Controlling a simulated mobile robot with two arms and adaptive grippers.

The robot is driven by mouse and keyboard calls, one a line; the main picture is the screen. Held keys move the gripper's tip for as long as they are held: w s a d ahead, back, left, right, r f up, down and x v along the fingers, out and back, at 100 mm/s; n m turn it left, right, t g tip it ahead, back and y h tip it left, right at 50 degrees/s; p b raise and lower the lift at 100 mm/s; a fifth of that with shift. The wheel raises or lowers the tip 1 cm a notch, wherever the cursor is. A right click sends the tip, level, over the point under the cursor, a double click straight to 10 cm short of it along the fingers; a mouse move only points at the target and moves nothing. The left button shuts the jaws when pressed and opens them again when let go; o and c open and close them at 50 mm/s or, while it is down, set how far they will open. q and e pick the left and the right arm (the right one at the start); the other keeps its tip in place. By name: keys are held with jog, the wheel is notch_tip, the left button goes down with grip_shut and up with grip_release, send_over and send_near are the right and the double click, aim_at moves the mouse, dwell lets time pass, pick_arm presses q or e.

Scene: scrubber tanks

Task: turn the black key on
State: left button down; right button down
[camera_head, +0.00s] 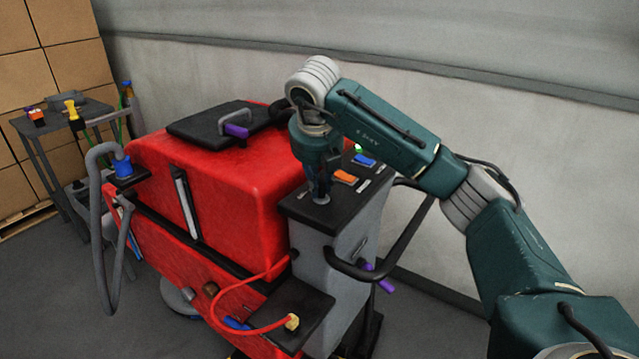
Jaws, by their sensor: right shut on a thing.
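The red scrubber (240,190) stands in the middle of the view with a grey console column at its right end. My right gripper (320,194) points down at the left part of the console's black top panel (322,215). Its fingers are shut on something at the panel. The black key is hidden by the fingers, and I cannot tell how it is turned. A round grey base (321,201) shows just under the fingertips. My left gripper is not in view.
An orange switch (347,177) and a blue switch (364,160) sit beside my gripper on the panel. A black handlebar (385,270) curves around the console. A red cable ends in a yellow plug (292,322) below. A grey side table (60,125) stands at the left.

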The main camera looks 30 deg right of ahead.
dwell(0.4)
jog(key=c, duration=1.6)
grip_release()
jog(key=shift+c, duration=0.2)
jog(key=v, duration=1.2)
